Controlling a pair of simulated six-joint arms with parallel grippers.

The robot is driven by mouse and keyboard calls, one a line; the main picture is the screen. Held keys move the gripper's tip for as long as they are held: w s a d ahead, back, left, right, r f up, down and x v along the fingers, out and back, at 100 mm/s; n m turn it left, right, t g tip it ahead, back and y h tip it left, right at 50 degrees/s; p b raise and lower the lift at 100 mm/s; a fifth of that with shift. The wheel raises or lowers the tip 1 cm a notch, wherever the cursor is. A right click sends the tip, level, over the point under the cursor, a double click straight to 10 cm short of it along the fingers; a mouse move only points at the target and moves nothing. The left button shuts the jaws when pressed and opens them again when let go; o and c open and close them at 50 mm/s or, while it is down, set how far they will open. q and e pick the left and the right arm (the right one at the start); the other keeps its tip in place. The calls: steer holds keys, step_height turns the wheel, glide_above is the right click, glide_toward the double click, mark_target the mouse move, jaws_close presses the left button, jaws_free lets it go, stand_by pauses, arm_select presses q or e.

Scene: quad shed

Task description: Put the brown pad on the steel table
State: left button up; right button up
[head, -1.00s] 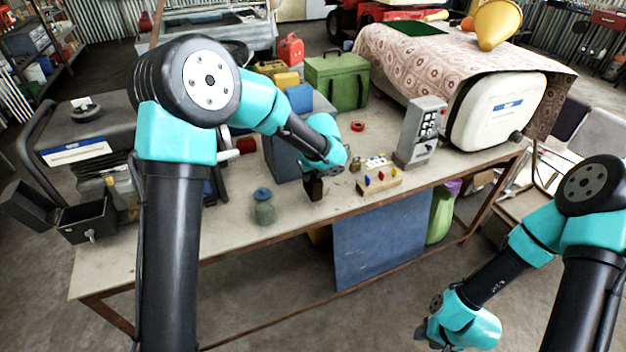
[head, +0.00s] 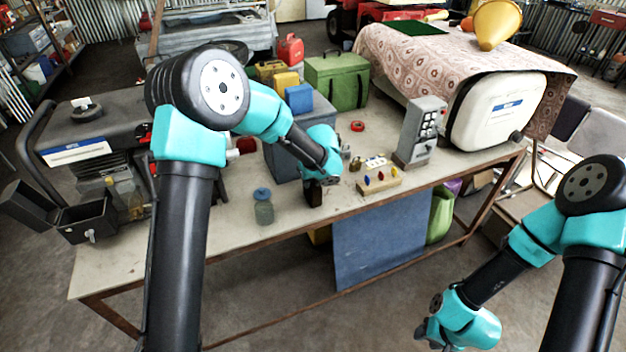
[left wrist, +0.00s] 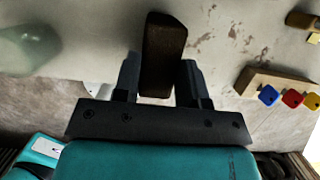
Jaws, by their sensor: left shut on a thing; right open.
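The brown pad (left wrist: 163,52) is a small dark brown block between the two fingers of my left gripper (left wrist: 160,85) in the left wrist view. The gripper is shut on it. In the head view my left gripper (head: 314,184) points down over the front part of the light-topped table (head: 235,228), with the dark pad at its tip. I cannot tell whether the pad touches the tabletop. My right gripper (head: 428,333) is open at the lower right, away from the table, and partly cut by its own wrist.
A small jar with a blue lid (head: 263,207) stands left of the left gripper. A wooden board with coloured pegs (head: 379,182) lies to the right. A grey keypad box (head: 421,132), green chest (head: 338,80) and white case (head: 497,110) stand further back.

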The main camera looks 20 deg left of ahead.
arm_select(q)
steer(key=o, duration=1.1)
steer(key=shift+f, duration=0.1)
steer(key=v, duration=1.2)
